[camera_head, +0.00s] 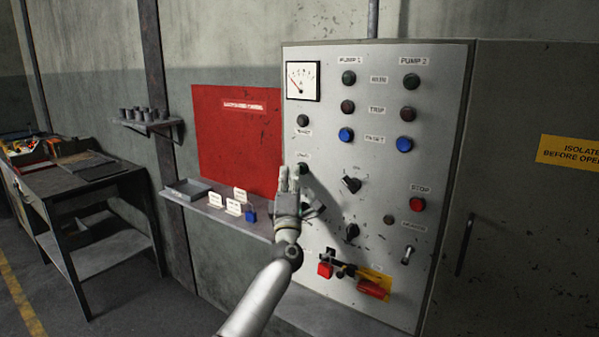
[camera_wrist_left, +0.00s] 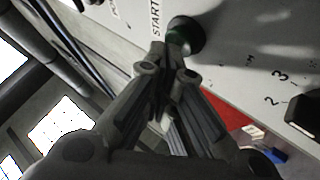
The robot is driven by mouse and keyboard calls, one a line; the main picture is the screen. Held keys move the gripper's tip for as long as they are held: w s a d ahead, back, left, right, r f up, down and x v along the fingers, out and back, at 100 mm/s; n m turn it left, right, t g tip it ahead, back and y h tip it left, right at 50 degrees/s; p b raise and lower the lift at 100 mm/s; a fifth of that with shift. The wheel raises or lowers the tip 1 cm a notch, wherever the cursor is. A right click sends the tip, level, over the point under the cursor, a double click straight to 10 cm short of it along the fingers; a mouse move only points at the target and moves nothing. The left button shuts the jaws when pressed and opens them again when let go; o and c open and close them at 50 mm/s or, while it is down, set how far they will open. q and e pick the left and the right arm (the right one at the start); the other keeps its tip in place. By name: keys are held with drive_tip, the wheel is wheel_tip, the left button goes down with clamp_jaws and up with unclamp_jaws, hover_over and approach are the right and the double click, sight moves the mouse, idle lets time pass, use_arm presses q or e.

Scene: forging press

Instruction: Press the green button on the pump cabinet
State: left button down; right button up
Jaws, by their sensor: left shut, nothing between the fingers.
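The pump cabinet (camera_head: 390,130) is a grey upright panel with dials, lamps and buttons. The green button (camera_wrist_left: 188,34), next to a START label, shows in the left wrist view just beyond my fingertips. In the head view a dark round button (camera_head: 304,168) sits just right of my fingertips, partly covered by them; its green colour is hard to make out there. My left gripper (camera_head: 289,172) is shut and empty, pointing up in front of the panel's left side. It also shows in the left wrist view (camera_wrist_left: 168,62). I cannot tell whether it touches the button. My right gripper is not in view.
A red stop button (camera_head: 417,204), blue buttons (camera_head: 346,134) and several dark knobs share the panel. Red tags (camera_head: 374,289) hang low on it. A narrow shelf (camera_head: 228,216) with small signs stands left of it. A workbench (camera_head: 70,185) is at the far left.

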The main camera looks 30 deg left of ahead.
use_arm(q)
drive_tip(key=shift+w, duration=0.15)
idle(0.5)
drive_tip(key=shift+s+p, duration=0.6)
drive_tip(key=shift+s, duration=0.2)
drive_tip(key=s+p, duration=0.3)
drive_tip(key=s, duration=0.2)
drive_tip(key=shift+a, duration=0.2)
